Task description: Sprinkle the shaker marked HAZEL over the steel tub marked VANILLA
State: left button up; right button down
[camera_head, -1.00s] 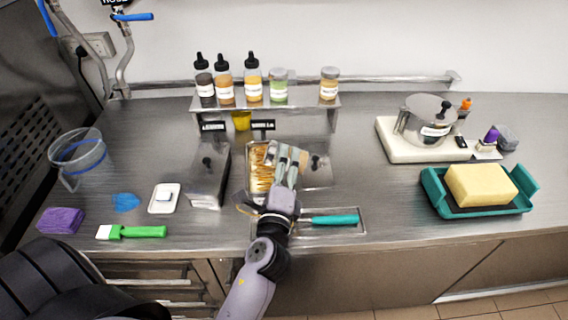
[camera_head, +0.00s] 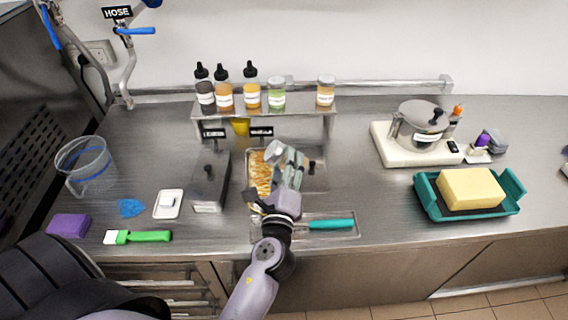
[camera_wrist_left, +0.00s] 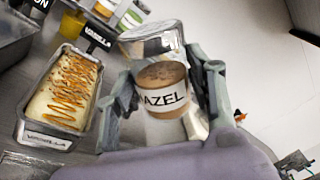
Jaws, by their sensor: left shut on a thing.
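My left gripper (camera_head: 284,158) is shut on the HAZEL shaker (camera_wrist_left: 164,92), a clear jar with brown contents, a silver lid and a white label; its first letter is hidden. The fingers clasp both sides of it in the left wrist view. In the head view the shaker (camera_head: 273,150) is mostly hidden by the fingers, above the right part of the VANILLA tub. The steel VANILLA tub (camera_wrist_left: 48,137) holds cream-coloured contents with orange-brown zigzag drizzle and small specks on top. It also shows in the head view (camera_head: 248,172), partly behind the gripper. My right gripper is not in view.
A lidded steel tub (camera_head: 208,185) stands left of it, and another lid (camera_head: 314,172) lies right. Behind is a raised shelf (camera_head: 300,104) with several bottles and jars. A teal-handled tool (camera_head: 330,224) lies in front. A teal tray (camera_head: 430,200) with a yellow block stands right.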

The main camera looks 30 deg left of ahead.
pick_arm(q)
jog(key=shift+s+d+f, duration=0.35)
jog(key=shift+d+f, duration=0.05)
jog(key=shift+d, duration=0.15)
jog(key=shift+w+a+r+m+p, duration=0.1)
jog(key=shift+r+m+p, duration=0.6)
jog(key=shift+m+p, duration=0.55)
jog(key=shift+a+r+m+p, duration=0.1)
jog(key=shift+r+m+p, duration=0.7)
jog(key=shift+p, duration=0.75)
jog(key=shift+f+m, duration=0.15)
jog(key=shift+m, duration=0.1)
notch_tip(320, 180, up, 2)
jog(key=m+p, duration=0.1)
jog(key=m, duration=0.5)
jog(key=b+v, duration=0.4)
jog(key=v, duration=1.1)
jog(key=shift+d+r, duration=0.2)
jog(key=shift+d, duration=0.1)
